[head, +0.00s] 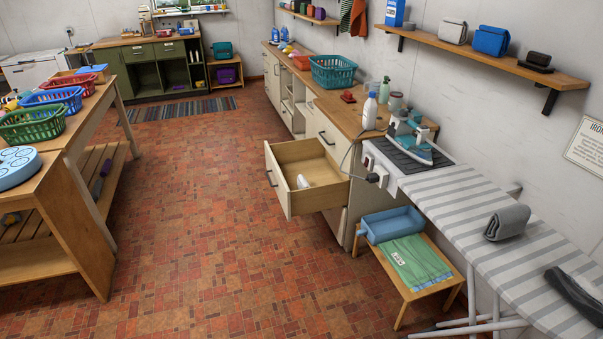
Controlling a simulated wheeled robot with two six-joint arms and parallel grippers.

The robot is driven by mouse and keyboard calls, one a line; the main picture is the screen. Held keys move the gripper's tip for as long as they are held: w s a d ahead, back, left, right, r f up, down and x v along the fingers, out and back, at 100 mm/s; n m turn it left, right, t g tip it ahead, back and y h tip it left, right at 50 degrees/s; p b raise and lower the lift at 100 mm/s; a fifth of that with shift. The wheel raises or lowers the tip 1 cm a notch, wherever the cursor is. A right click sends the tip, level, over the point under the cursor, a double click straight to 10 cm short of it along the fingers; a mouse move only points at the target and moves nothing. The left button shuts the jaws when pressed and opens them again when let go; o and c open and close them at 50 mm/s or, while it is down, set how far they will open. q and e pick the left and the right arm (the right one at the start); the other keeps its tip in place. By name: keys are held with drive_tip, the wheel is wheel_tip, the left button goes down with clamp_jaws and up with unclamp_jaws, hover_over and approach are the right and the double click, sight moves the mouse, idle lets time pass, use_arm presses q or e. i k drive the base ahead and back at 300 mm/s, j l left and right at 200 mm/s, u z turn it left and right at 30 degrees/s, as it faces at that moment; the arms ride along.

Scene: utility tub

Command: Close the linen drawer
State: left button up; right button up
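The linen drawer (277,183) is pulled well out from the cream cabinet run along the right wall. It has a pale front with a dark handle (271,177) facing left, and a light wooden inside. A small white item (304,181) lies on its floor. Neither of my grippers shows in the head view.
A striped ironing board (470,205) with an iron (412,140) stands right of the drawer. A low wooden stool (437,286) with a blue tray (392,224) and green cloth is in front. A wooden table (66,137) stands left. Tiled floor between is clear.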

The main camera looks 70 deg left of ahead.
sight(329, 188)
drive_tip(key=u, duration=2.45)
drive_tip(key=i+j+z, duration=0.4)
drive_tip(key=i+j, duration=0.25)
drive_tip(key=i, duration=0.5)
drive_tip(key=i+j+z, duration=0.4)
drive_tip(key=i+j, duration=0.6)
drive_tip(key=i, duration=0.1)
